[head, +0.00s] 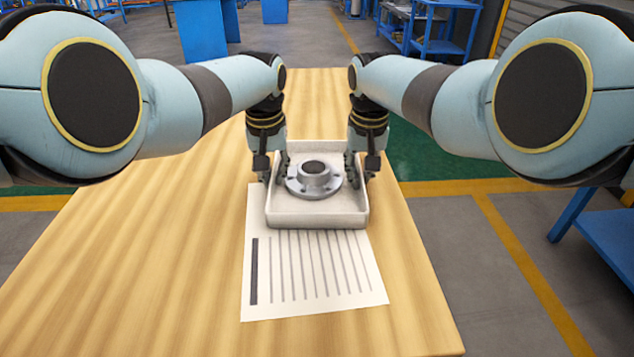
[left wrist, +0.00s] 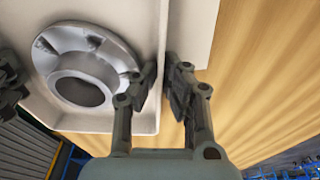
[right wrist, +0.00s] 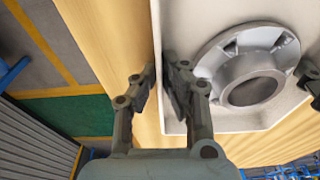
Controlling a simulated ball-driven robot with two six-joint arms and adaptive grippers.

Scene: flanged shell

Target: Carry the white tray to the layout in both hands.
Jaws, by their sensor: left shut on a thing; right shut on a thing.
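The white tray (head: 318,216) is in the middle of the head view, over the far part of the layout, a white sheet with dark stripes (head: 312,275). I cannot tell whether the tray touches the sheet. A grey flanged shell (head: 314,178) sits in the tray, bore up. My left gripper (head: 272,178) is shut on the tray's left wall; the wall (left wrist: 162,70) runs between its fingers in the left wrist view. My right gripper (head: 362,175) is shut on the right wall, and the wall (right wrist: 157,60) shows between its fingers in the right wrist view.
The wooden table (head: 130,270) is bare left of the sheet and in front of it. Its right edge runs close beside the sheet. Blue benches (head: 425,30) stand on the floor beyond, and another blue bench (head: 605,235) is at the right.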

